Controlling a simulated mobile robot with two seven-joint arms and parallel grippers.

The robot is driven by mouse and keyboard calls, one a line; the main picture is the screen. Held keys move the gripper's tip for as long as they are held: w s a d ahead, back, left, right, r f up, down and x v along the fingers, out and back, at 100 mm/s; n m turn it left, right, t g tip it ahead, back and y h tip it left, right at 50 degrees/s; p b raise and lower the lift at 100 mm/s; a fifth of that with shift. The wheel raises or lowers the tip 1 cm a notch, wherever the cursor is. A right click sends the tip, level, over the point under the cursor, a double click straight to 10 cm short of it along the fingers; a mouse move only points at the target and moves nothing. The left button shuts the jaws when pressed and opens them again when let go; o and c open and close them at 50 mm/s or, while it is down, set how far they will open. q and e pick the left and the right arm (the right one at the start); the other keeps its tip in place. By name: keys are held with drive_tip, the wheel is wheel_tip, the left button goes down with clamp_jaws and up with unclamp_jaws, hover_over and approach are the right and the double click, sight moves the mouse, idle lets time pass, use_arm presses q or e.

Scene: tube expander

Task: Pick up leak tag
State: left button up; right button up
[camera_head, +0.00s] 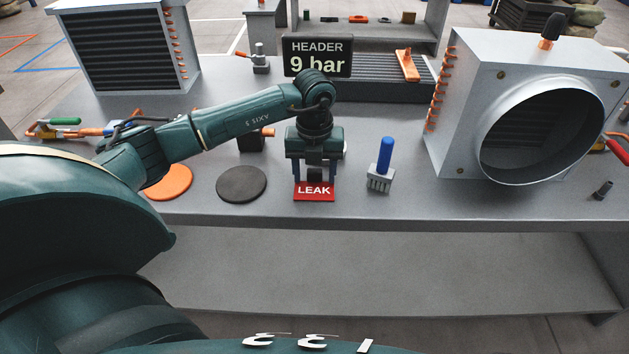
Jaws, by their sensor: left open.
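The leak tag (314,191) is a small red plate with white "LEAK" lettering, near the front edge of the grey bench. My left gripper (314,178) is directly above and behind it, pointing down, with its two fingers apart. The fingertips reach down to the tag's upper edge, one near each end. Whether they touch the tag, I cannot tell. My right gripper is not in view.
An orange disc (169,183) and a dark disc (241,184) lie left of the tag. A blue-handled brush (381,168) stands close on its right. A finned unit with a round duct (543,135) occupies the right. A "HEADER 9 bar" sign (317,56) stands behind.

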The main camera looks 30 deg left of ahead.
use_arm(q)
drive_tip(key=shift+c, duration=0.4)
drive_tip(key=c, duration=1)
